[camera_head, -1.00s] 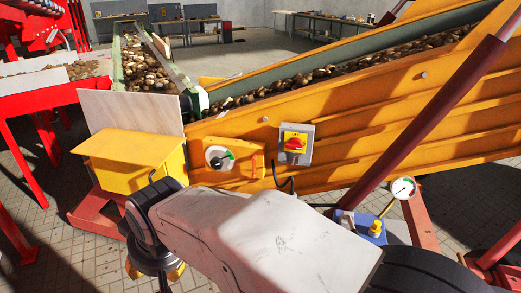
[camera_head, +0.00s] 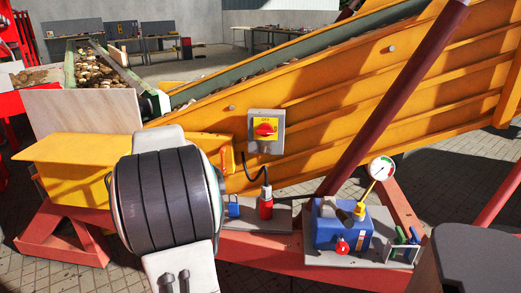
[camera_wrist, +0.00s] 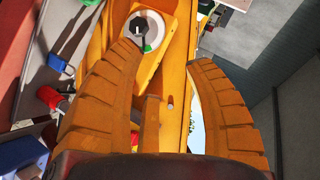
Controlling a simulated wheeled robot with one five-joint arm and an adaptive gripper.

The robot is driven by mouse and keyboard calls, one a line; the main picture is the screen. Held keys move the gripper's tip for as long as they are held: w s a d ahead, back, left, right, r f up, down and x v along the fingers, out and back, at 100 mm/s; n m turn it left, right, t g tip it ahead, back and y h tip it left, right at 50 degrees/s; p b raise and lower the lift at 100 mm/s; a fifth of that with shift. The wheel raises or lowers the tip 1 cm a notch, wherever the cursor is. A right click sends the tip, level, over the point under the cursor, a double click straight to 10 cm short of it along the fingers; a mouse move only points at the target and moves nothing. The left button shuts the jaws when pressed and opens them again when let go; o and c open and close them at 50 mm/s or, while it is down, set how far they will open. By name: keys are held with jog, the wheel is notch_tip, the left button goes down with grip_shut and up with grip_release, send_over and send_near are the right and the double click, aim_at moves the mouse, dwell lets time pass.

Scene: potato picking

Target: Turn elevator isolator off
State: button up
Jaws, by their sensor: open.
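The elevator isolator (camera_head: 265,131) is a grey box with a yellow plate and a red rotary knob, fixed to the orange side of the elevator (camera_head: 350,110) in the head view. Its knob position is too small to tell.
A white dial with a black knob (camera_wrist: 146,30) lies beyond the left finger in the wrist view. A red plug (camera_head: 266,204), a blue padlock (camera_head: 233,206) and a blue pump unit (camera_head: 342,228) with a gauge stand below the isolator. A dark red strut (camera_head: 400,95) slants to the right.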

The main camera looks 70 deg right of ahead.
jog(key=s+d+f+m+g+h+b, duration=0.1)
jog(key=s+d+f+m+h+b, duration=0.2)
jog(key=d, duration=0.5)
jog(key=s+d+f+m+g+h+b, duration=0.1)
jog(key=s+d+f+m+h+b, duration=0.1)
jog(key=s+d+m, duration=0.35)
jog(key=m+g+h+b, duration=0.2)
jog(key=m+h+b, duration=0.1)
send_near(264, 134)
jog(key=d, duration=0.3)
jog(key=shift+w+b+x, duration=0.15)
jog(key=shift+b+x, duration=0.1)
jog(key=shift+x, duration=1.5)
jog(key=shift+w+b+x, duration=0.1)
jog(key=shift+b+x, duration=0.15)
jog(key=shift+x, duration=1.5)
jog(key=shift+o, duration=0.4)
jog(key=shift+f, duration=0.1)
grip_shut()
